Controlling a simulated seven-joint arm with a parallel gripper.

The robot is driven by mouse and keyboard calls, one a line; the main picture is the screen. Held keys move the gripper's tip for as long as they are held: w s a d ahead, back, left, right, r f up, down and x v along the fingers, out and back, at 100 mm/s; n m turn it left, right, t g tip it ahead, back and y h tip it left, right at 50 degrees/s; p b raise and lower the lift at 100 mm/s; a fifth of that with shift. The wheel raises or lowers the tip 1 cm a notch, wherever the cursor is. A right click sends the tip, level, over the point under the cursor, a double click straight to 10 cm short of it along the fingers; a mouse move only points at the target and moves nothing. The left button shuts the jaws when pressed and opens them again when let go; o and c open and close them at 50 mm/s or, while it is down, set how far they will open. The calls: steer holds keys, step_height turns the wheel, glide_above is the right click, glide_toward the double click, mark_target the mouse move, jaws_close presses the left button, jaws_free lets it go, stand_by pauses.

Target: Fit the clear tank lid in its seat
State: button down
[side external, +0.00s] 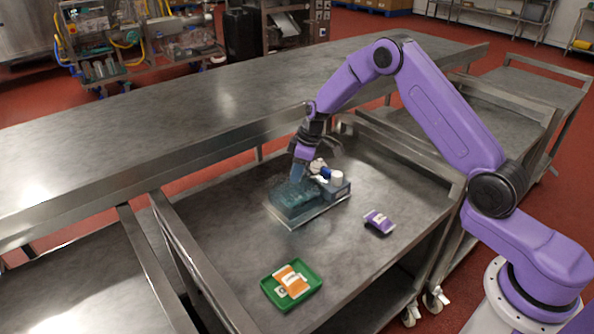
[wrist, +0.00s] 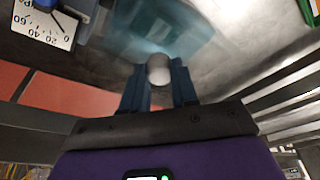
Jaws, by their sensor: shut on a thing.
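My gripper (wrist: 158,82) is shut on the round pale knob (wrist: 158,68) of the clear tank lid (wrist: 165,30), which looks like a thin see-through teal square in the wrist view. In the side view my gripper (side external: 298,172) points down over the teal, see-through tank (side external: 290,204), which sits on a metal base plate. The lid is hard to tell apart from the tank top there. I cannot tell whether the lid touches its seat or is level in it.
A blue-grey unit with a white cylinder (side external: 337,178) stands right beside the tank. A dial gauge (wrist: 45,25) shows close by in the wrist view. A purple packet (side external: 378,222) and a green tray (side external: 309,293) with packets lie on the cart top. A raised counter runs behind.

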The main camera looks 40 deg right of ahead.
steer(key=shift+f, duration=0.1)
steer(key=shift+f, duration=0.15)
steer(key=shift+f, duration=0.7)
stand_by(1.1)
steer(key=shift+c, duration=2)
jaws_free()
steer(key=shift+r, duration=0.1)
steer(key=shift+v, duration=3.4)
